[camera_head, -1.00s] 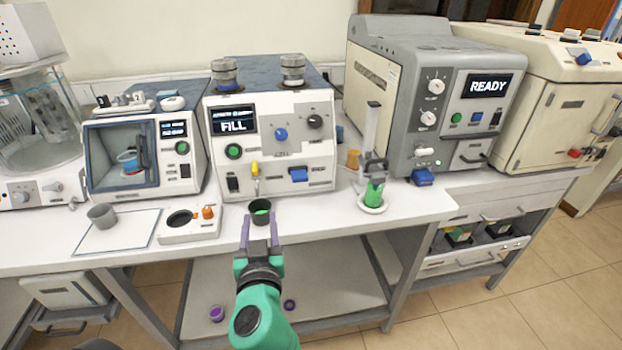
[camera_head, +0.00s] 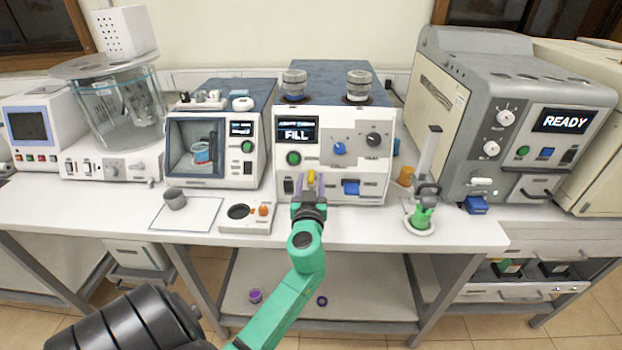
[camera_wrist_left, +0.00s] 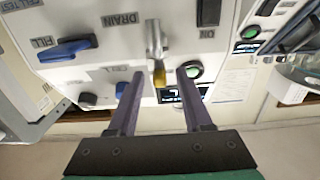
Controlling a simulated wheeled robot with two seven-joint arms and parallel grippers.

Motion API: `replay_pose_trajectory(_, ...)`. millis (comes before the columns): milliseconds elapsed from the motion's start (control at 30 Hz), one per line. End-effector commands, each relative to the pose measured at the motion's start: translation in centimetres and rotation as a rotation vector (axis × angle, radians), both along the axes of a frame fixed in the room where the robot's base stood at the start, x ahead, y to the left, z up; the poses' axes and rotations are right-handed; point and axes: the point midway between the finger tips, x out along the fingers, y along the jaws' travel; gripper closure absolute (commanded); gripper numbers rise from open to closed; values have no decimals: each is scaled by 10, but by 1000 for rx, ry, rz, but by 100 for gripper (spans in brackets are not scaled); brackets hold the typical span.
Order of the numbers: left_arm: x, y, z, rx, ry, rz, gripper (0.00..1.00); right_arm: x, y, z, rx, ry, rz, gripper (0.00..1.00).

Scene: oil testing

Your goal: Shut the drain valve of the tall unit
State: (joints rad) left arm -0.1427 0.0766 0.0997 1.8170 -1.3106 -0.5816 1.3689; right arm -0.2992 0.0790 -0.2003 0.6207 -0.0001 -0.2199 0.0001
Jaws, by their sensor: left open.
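The tall unit (camera_head: 352,116) is the white box in the middle, with a screen reading FILL. Its drain valve has a yellow-tipped handle (camera_head: 311,177) low on the front; in the left wrist view the metal valve with its yellow tip (camera_wrist_left: 157,68) is beside the DRAIN label. My left gripper (camera_head: 310,183) is open in front of the valve. In the left wrist view its two fingers (camera_wrist_left: 159,78) stand on either side of the yellow tip, with gaps to both. The arm hides the bench below the valve. My right gripper is out of view.
A blue FILL lever (camera_wrist_left: 68,48) is near the drain valve, also visible in the head view (camera_head: 351,187). A small base with an orange knob (camera_head: 246,218) stands front left. A green item on a white dish (camera_head: 420,230) stands to the right.

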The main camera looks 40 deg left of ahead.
Motion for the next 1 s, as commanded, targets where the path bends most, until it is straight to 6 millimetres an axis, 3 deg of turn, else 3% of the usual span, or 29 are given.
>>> replay_pose_trajectory(67,0,0,0,0,0,0,50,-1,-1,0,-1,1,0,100)
replay_pose_trajectory(200,0,0,0,0,0,0,100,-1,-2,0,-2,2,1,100)
replay_pose_trajectory(667,-2,1,-1,1,2,-47,100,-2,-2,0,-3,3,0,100)
replay_pose_trajectory(1000,-4,6,2,2,2,-267,100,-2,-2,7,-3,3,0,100)
